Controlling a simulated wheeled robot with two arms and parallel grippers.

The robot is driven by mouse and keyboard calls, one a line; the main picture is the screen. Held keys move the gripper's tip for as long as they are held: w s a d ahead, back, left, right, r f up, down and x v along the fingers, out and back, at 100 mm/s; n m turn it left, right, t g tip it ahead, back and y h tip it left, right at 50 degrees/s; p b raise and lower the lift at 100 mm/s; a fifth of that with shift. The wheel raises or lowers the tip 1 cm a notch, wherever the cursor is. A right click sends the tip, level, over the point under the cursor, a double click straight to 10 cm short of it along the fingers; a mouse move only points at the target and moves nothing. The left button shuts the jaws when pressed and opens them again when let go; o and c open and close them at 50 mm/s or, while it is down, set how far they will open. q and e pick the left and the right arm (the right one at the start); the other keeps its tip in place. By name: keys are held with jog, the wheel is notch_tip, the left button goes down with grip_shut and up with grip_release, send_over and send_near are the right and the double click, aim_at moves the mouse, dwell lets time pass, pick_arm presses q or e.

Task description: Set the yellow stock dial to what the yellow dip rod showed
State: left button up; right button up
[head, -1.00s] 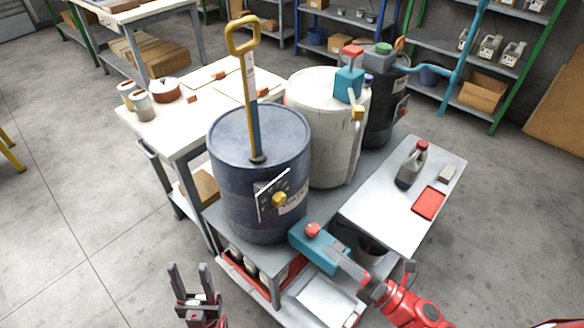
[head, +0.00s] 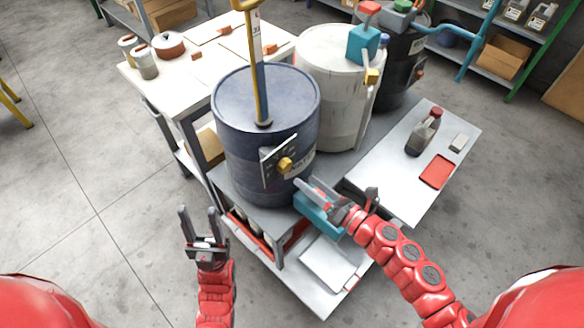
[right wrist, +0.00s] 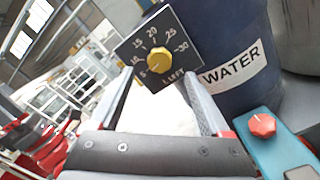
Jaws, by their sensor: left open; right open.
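The yellow stock dial (head: 285,164) sits on a dark plate on the side of the blue drum (head: 236,140). In the right wrist view the dial knob (right wrist: 160,58) is ringed by numbers from 5 to 30, with "L LEFT" below. Its exact setting is hard to read. The yellow dip rod (head: 261,92) stands upright in the drum's top, with a pale scale strip; its reading is too small to tell. My right gripper (head: 308,188) is open below the dial, apart from it. My left gripper (head: 199,222) is open and empty, left of the cart.
The drum carries a "WATER" label (right wrist: 229,78). A teal block with a red knob (right wrist: 262,125) is close to my right gripper. A white drum (head: 335,70) stands behind. A side table (head: 395,190) holds a bottle (head: 423,133) and a red tray (head: 437,171).

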aim_at(288, 167)
jog(key=p+x, duration=0.1)
jog(key=x, duration=0.6)
grip_shut()
dwell(0.3)
